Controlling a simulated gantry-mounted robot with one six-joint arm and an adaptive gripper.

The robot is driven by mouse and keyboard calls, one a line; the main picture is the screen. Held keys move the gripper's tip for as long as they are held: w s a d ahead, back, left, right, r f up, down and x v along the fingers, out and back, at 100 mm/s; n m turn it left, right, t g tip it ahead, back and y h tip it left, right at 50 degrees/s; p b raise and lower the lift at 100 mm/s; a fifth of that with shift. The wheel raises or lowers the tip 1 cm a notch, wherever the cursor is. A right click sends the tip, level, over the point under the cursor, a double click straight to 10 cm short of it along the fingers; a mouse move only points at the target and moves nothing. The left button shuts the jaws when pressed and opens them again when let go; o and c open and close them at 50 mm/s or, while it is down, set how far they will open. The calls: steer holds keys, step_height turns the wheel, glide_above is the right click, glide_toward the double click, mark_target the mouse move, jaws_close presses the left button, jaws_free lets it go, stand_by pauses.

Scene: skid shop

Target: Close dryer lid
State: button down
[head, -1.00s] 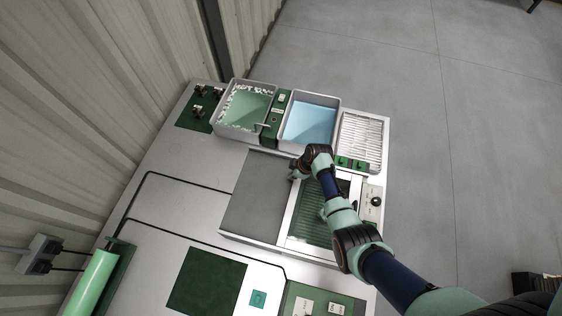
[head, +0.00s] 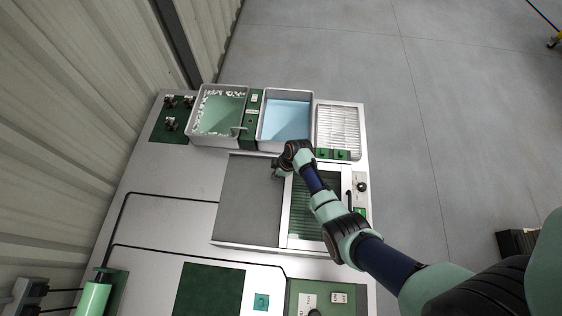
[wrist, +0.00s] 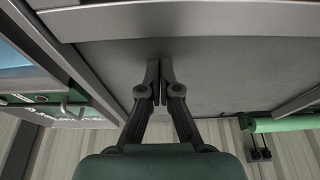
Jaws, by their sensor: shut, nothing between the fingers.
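The dryer (head: 310,212) is open, with a green slatted bed inside a pale metal frame. Its lid appears to be the flat grey panel (head: 245,205) on the dryer's left side. In the wrist view the panel (wrist: 215,75) fills the middle, framed by lighter metal rails. My gripper (head: 277,174) is near the panel's upper right edge in the head view. In the wrist view my gripper (wrist: 160,64) has its fingers together and empty, pointing at the panel's face. I cannot tell whether the tips touch it. My arm hides part of the dryer.
A tray with green contents (head: 219,112), a blue-filled tray (head: 287,118) and a ribbed rack (head: 338,132) stand behind the dryer. A control panel with a dark knob (head: 361,187) is to its right. A green cylinder (head: 94,297) lies at lower left.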

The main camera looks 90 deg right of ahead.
steer(key=r, duration=0.1)
steer(key=w+r+p, duration=0.1)
steer(key=shift+d+r, duration=0.1)
steer(key=shift+r, duration=0.25)
steer(key=s+p+v, duration=0.1)
steer(key=v, duration=0.6)
steer(key=shift+r, duration=0.1)
